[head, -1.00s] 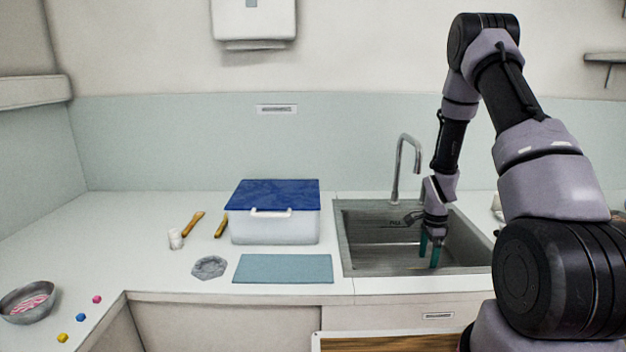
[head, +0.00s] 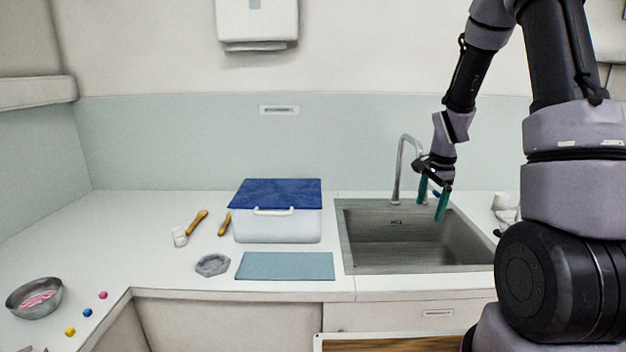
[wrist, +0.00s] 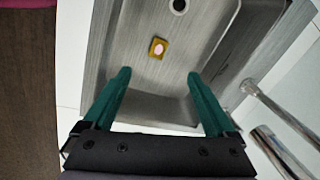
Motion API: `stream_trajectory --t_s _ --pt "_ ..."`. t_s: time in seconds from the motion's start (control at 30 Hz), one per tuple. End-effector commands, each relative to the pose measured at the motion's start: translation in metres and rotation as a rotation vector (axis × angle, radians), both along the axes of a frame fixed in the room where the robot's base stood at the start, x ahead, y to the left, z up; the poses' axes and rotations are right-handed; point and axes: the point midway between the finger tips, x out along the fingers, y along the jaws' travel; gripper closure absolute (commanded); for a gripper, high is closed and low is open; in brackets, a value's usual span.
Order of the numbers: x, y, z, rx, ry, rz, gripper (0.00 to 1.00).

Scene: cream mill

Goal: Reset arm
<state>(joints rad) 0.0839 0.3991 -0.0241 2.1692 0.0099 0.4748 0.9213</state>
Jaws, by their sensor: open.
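My gripper (head: 431,199) has green fingers and hangs above the back right part of the sink (head: 400,262), close to the faucet. In the wrist view my gripper (wrist: 155,88) is open, with nothing between its fingers. A small yellow-brown piece with a pinkish-white top (wrist: 158,47) lies on the sink floor, apart from the fingers, near the drain (wrist: 178,6). That piece is hidden in the head view.
The faucet (head: 398,165) stands right beside my gripper. Left of the sink are a white bin with a blue lid (head: 277,228), a blue-grey mat (head: 285,266), brushes and a grey bowl (head: 34,312). A white object (head: 501,201) stands right of the sink.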

Motion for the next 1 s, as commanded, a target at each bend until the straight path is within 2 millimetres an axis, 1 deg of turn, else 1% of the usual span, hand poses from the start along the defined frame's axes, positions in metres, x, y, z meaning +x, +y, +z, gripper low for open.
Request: stream_trajectory --t_s 0.03,0.07,0.1,0.17,0.2,0.27,0.3,0.37,0.4,0.47,0.5,0.57,0.6,0.7,0.8,0.9,1.0 --pt "-0.005 0.005 0.030 -0.003 -0.037 0.042 0.09" --pt "-0.009 0.008 0.044 -0.006 -0.052 0.071 0.09" --pt "-0.015 0.012 0.063 -0.010 -0.075 0.107 0.09" --pt "-0.026 0.017 0.090 -0.017 -0.106 0.164 0.09" --pt "-0.035 0.021 0.107 -0.022 -0.128 0.202 0.09" --pt "-0.048 0.027 0.131 -0.030 -0.160 0.260 0.09" --pt "-0.058 0.031 0.147 -0.037 -0.183 0.298 0.09" --pt "-0.073 0.037 0.168 -0.049 -0.216 0.355 0.09" --pt "-0.085 0.041 0.182 -0.057 -0.238 0.392 0.09" --pt "-0.102 0.046 0.200 -0.070 -0.271 0.448 0.09" --pt "-0.114 0.050 0.212 -0.080 -0.295 0.486 0.09" --pt "-0.133 0.055 0.227 -0.096 -0.329 0.544 0.09" --pt "-0.146 0.058 0.237 -0.107 -0.352 0.582 0.09" --pt "-0.177 0.066 0.255 -0.137 -0.406 0.672 0.09" --pt "-0.203 0.072 0.267 -0.165 -0.450 0.747 0.09" --pt "-0.222 0.076 0.273 -0.186 -0.481 0.800 0.09" --pt "-0.232 0.078 0.276 -0.199 -0.498 0.832 0.09"
